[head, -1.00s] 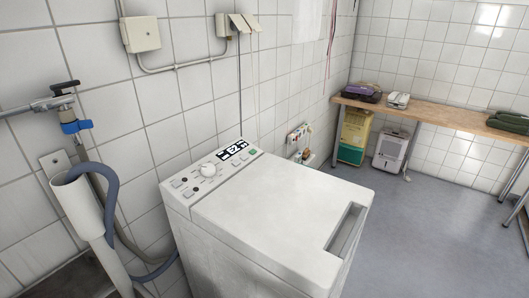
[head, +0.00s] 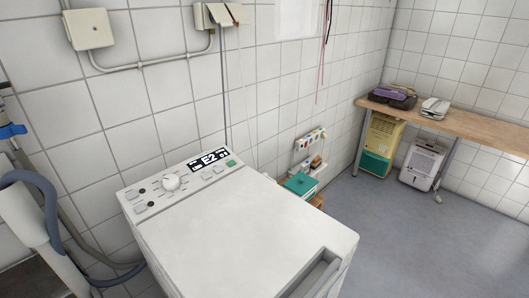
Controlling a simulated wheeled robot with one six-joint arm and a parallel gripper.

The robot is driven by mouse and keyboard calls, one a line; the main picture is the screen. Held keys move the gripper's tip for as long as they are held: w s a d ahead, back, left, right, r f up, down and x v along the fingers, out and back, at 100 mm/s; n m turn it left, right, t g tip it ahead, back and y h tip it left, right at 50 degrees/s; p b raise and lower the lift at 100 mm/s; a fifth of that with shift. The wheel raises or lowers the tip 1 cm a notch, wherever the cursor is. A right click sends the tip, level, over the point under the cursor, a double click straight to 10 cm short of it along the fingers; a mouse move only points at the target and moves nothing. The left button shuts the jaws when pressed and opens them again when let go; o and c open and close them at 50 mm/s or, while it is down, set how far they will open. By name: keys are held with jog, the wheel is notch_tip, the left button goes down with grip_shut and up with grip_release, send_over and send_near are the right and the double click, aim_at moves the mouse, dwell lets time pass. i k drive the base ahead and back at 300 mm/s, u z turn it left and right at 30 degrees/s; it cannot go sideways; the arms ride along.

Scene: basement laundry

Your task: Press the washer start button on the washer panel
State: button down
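The white top-loading washer (head: 240,235) stands against the tiled wall in the lower middle of the head view. Its panel (head: 182,186) runs along the back edge of the top, with a round white knob (head: 171,182), several small buttons and a black display (head: 210,160) that reads "E2" among other marks. A green button (head: 231,163) sits at the panel's right end; its label is too small to read. My gripper is not in view.
A grey hose and white pipe (head: 30,225) stand left of the washer. A wooden bench (head: 460,122) stands far right. The grey floor (head: 420,235) right of the washer is clear.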

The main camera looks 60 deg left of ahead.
aim_at(230, 163)
jog(key=i, duration=2.3)
jog(key=u, duration=3.5)
jog(key=i, duration=0.5)
